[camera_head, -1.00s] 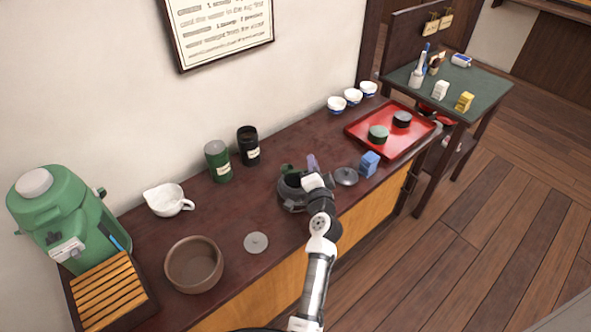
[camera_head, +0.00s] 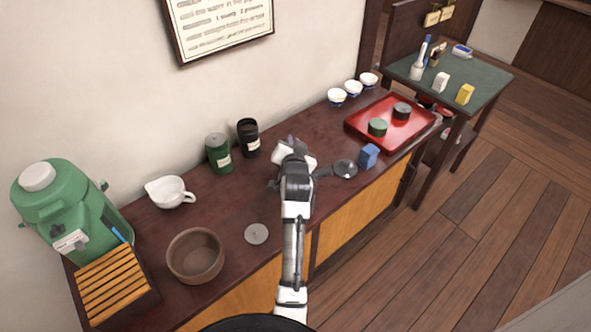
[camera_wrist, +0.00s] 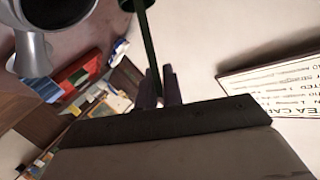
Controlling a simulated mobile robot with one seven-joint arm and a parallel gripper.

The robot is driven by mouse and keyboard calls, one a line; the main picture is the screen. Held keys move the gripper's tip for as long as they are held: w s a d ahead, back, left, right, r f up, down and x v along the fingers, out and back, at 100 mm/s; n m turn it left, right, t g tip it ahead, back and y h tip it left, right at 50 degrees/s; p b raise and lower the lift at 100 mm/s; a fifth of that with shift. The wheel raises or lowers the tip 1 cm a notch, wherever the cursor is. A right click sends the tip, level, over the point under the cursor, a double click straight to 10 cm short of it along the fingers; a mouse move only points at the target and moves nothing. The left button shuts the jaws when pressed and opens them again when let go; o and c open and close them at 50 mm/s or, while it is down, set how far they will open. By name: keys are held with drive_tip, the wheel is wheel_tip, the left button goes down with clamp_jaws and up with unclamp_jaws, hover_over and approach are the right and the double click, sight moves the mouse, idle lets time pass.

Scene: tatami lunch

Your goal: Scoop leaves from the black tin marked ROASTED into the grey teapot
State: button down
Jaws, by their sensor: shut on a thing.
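The black tin (camera_head: 249,139) with a pale label stands upright at the back of the counter, beside a green tin (camera_head: 218,153). The grey teapot (camera_head: 272,184) is mostly hidden behind my arm in the head view. In the wrist view my gripper (camera_wrist: 160,80) is shut on a thin dark-green strip (camera_wrist: 148,40), which looks like the scoop's handle. My gripper's fingers are hidden in the head view.
A red tray (camera_head: 362,130) with two round pieces, a blue block (camera_head: 368,156) and several cups are at the right. A brown bowl (camera_head: 195,257), white pitcher (camera_head: 170,192), grey disc (camera_head: 256,234) and green dispenser (camera_head: 70,212) are at the left.

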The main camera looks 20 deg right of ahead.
drive_tip(key=w+a+f+n+g+h, duration=0.1)
drive_tip(key=w+a+n+g+h, duration=0.1)
drive_tip(key=w+a, duration=0.3)
drive_tip(key=shift+w+a+f+n+g, duration=0.35)
drive_tip(key=shift+a+n, duration=0.2)
drive_tip(key=shift+n, duration=0.25)
drive_tip(key=shift+r, duration=0.1)
